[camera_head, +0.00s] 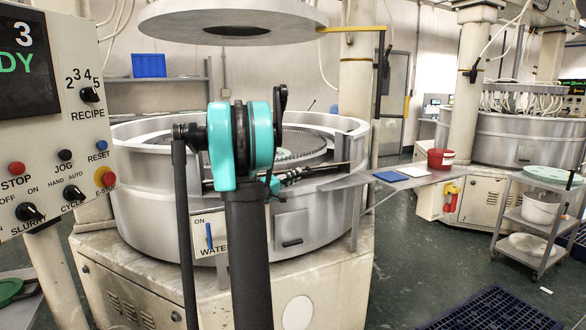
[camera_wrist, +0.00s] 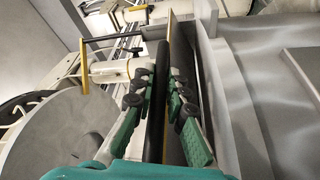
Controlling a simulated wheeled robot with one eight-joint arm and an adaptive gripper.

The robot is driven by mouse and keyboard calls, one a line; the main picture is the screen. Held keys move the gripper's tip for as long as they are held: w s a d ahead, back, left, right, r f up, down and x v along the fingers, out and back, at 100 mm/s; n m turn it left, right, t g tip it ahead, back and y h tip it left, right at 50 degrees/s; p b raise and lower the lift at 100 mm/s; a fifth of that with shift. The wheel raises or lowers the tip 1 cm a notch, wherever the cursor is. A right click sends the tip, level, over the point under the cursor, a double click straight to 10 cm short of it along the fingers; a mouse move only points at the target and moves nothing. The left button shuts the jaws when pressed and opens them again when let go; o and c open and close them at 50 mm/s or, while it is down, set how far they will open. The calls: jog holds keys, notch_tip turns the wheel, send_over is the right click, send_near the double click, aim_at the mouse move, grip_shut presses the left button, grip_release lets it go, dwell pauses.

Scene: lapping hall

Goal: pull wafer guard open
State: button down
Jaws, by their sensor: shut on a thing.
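In the wrist view, my gripper (camera_wrist: 160,82) has its green and dark fingers on both sides of a long black bar (camera_wrist: 157,105). It is shut on this bar, which looks like the guard's handle. A thin yellow-edged strip (camera_wrist: 171,28) runs close beside the bar. Which panel is the wafer guard itself, and how far open it stands, I cannot tell. In the head view, my arm stands in front of the round grey machine tub (camera_head: 148,210), and my gripper reaches over its rim; the handle and grip are not clear there.
A control panel (camera_head: 55,130) stands close at the left. A round plate (camera_head: 232,22) hangs above the tub. A side shelf (camera_head: 350,182) with blue and white sheets and a red tub (camera_head: 440,159) juts right.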

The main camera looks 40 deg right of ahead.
jog(key=shift+f, duration=0.5)
jog(key=c, duration=1.5)
grip_release()
jog(key=shift+c, duration=0.2)
jog(key=shift+a, duration=0.1)
